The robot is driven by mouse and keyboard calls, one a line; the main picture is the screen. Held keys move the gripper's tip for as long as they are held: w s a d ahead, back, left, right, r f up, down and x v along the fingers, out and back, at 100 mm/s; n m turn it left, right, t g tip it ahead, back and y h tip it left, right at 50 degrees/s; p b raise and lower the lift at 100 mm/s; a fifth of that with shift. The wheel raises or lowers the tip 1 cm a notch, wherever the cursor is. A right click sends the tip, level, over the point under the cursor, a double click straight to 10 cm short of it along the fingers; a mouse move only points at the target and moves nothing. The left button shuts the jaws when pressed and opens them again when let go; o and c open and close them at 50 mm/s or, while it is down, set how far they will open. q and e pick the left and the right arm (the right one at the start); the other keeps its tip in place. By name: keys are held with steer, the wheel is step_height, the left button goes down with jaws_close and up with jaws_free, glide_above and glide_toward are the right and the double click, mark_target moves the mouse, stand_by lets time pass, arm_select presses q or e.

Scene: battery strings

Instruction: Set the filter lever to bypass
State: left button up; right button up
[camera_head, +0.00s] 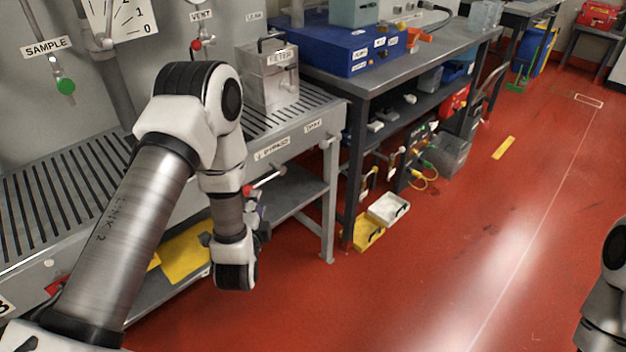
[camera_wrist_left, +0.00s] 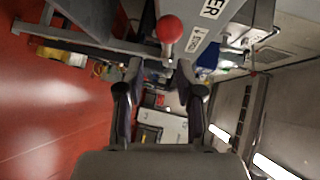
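The filter lever, a metal rod with a red ball knob, sticks out from the front of the grey bench; its knob (camera_head: 247,190) shows beside my left wrist in the head view. In the left wrist view the red knob (camera_wrist_left: 169,29) is large, above the gap between my fingers. My left gripper (camera_wrist_left: 157,75) is open with nothing between its fingertips, which are apart from the knob. In the head view it is mostly hidden behind my wrist. My right gripper is out of view; only part of that arm shows at the right edge.
The grey slatted bench (camera_head: 335,150) has small labels on its front edge and a lower shelf. SAMPLE (camera_head: 66,86) and VENT (camera_head: 196,45) handles are on the panel behind. A workbench with a blue case (camera_head: 345,45) stands beyond. White and yellow bins sit on the floor; the red floor at right is clear.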

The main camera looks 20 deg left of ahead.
mark_target(262, 182)
arm_select(q)
steer(key=shift+n+y, duration=0.3)
steer(key=x, duration=0.3)
steer(key=b+x, duration=0.1)
steer(key=x, duration=0.2)
steer(key=r+x, duration=0.1)
steer(key=x, duration=0.2)
steer(key=shift+w, duration=0.2)
steer(key=shift+c, duration=0.3)
jaws_close()
